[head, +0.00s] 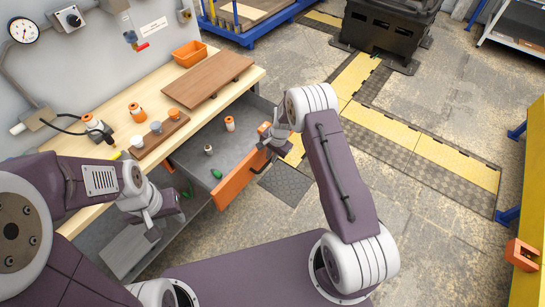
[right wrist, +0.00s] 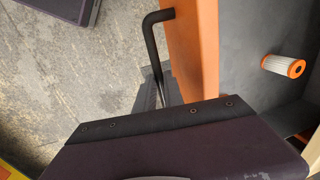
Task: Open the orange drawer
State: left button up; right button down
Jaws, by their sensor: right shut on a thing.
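The orange drawer (head: 236,182) stands pulled out from under the workbench, its grey inside showing. In it are an orange-and-white cylinder (head: 229,123), a small pale-topped piece (head: 208,150) and a green piece (head: 216,174). My right gripper (head: 268,148) is at the outer side of the drawer front, shut on its black bar handle (right wrist: 152,40). The right wrist view also shows the orange front (right wrist: 192,50) and the cylinder inside (right wrist: 283,66). My left gripper (head: 170,205) is low beside the bench, left of the drawer; its fingers are not clear.
The wooden workbench (head: 255,76) carries a brown board (head: 208,78), an orange bin (head: 189,53), a small rack with cups (head: 160,136) and orange-white cylinders. A black bin (head: 385,30) stands at the back. The floor right of my right arm is mostly clear.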

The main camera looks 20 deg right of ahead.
jog(key=shift+w, duration=0.15)
jog(key=c, duration=1.7)
grip_release()
jog(key=shift+r, duration=0.1)
jog(key=r, duration=0.3)
jog(key=s+r, duration=0.1)
jog(key=r, duration=0.2)
jog(key=d+r, duration=0.1)
jog(key=r, duration=0.1)
jog(key=shift+s+r, duration=0.2)
jog(key=shift+r, duration=0.2)
